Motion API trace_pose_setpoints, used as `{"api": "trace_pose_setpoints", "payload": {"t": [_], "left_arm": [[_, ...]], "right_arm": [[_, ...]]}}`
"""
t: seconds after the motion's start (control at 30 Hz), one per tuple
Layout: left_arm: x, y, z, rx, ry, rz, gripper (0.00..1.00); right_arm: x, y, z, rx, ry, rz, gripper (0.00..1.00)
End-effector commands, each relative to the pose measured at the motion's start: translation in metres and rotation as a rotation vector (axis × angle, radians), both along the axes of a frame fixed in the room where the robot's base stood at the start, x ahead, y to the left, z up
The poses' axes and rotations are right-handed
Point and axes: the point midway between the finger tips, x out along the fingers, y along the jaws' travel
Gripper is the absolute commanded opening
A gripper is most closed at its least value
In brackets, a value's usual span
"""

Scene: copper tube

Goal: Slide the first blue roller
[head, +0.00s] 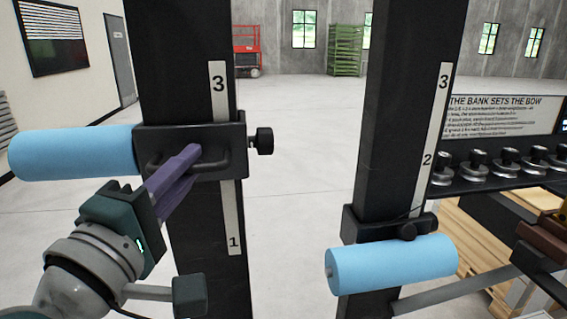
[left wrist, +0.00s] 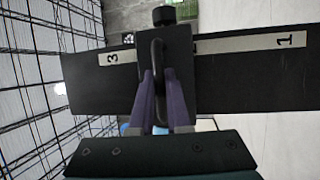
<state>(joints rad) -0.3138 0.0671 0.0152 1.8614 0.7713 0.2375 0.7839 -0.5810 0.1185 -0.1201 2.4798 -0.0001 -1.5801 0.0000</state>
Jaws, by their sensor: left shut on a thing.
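The left blue roller (head: 75,153) sticks out to the left from a black carriage (head: 226,135) on the left post, in the head view. The carriage lies between the scale marks 3 and 1. My left gripper (head: 190,163) has its purple fingers shut on the carriage's black bar handle. The left wrist view shows the fingers (left wrist: 161,100) on either side of that handle (left wrist: 157,58). Another blue roller (head: 393,264) sits lower, on the right post, below mark 2.
A black side knob (head: 264,141) sits on the left carriage. The two dark posts stand upright with open floor (head: 295,190) between them. Several knobs on a black shelf (head: 500,185), below a sign (head: 505,115), and wooden crates are at the right.

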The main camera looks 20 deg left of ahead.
Motion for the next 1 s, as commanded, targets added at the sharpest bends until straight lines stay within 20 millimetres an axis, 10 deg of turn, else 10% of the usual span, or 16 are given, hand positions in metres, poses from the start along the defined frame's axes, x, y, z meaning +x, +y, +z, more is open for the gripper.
{"api": "trace_pose_setpoints", "payload": {"t": [0.03,0.23,0.77,0.8,1.0], "left_arm": [[0.0,0.0,0.038,0.003,-0.021,0.004,0.0],[0.0,0.0,0.081,0.003,-0.022,0.004,0.0],[0.0,0.0,0.092,0.001,-0.019,0.003,0.0],[0.0,0.0,0.091,0.0,-0.019,0.003,0.19],[0.0,0.0,0.089,0.001,-0.013,0.002,0.42]], "right_arm": [[0.0,0.0,0.031,0.0,0.0,0.0,0.78],[0.0,0.0,0.072,0.0,-0.001,0.0,0.78],[0.0,0.0,0.082,0.0,-0.001,0.0,0.78],[0.0,0.0,0.082,0.0,-0.001,0.0,0.78],[0.0,0.0,0.082,-0.001,-0.001,0.001,0.78]]}}
